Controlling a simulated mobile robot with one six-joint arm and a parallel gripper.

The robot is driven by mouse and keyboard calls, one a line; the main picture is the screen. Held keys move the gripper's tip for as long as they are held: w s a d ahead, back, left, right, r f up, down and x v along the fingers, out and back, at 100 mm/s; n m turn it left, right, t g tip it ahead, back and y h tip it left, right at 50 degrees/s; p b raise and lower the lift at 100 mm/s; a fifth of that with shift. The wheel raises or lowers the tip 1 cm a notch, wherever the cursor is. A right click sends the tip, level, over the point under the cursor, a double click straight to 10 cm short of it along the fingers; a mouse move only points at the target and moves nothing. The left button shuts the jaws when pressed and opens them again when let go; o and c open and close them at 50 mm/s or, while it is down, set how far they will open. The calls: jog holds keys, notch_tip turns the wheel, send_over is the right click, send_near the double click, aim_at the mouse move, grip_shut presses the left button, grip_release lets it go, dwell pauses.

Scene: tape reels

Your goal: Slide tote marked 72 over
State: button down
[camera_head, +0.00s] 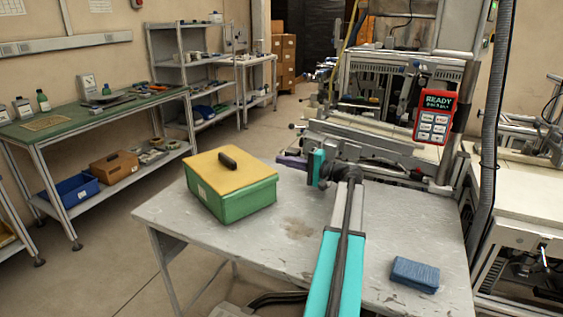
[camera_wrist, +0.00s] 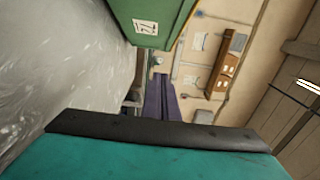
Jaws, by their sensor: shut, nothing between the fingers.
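The tote is a green box (camera_head: 245,203) with a yellow lid and a dark handle. It stands upright on the left part of the grey table (camera_head: 385,235). In the wrist view its green side (camera_wrist: 178,15) fills the top middle, with a white label (camera_wrist: 145,26) that reads 72, turned in the picture. My gripper (camera_head: 284,158) has purple fingers and is beside the tote's right back corner. In the wrist view the fingers (camera_wrist: 158,80) are together and empty, pointing just past the tote's side. I cannot tell whether they touch it.
A blue sponge-like block (camera_head: 415,275) lies at the table's right front. A stained patch (camera_head: 298,228) marks the bare tabletop right of the tote. A green-topped bench (camera_head: 95,113) stands at the left and machinery (camera_head: 375,95) behind the table. My arm crosses above the table's middle.

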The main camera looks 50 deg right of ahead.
jog(key=x, duration=0.8)
jog(key=shift+w, duration=0.3)
jog(key=shift+a+p, duration=0.35)
jog(key=shift+a, duration=1.7)
jog(key=shift+a, duration=0.1)
jog(key=shift+w+a+b, duration=0.1)
jog(key=shift+a+b, duration=0.45)
jog(key=shift+a, duration=2.4)
jog(key=shift+d, duration=0.2)
jog(key=shift+d+b, duration=0.3)
jog(key=shift+d, duration=1.5)
jog(key=shift+v, duration=5.1)
jog(key=shift+r, duration=0.1)
